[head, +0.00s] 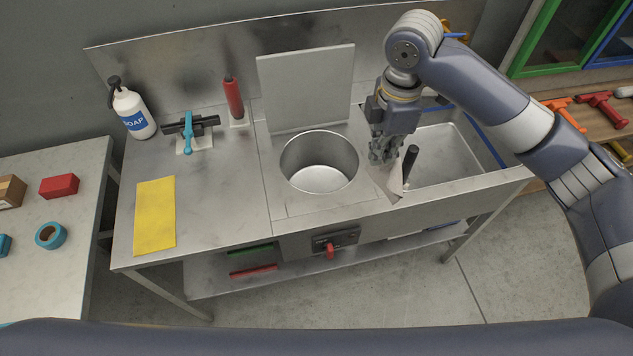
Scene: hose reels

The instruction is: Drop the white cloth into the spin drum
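The spin drum (320,179) is a round steel well in the counter, open at the top, with its square lid (306,88) raised behind it. It looks empty inside. My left gripper is not in view.
A yellow cloth (155,216) lies flat on the left counter.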

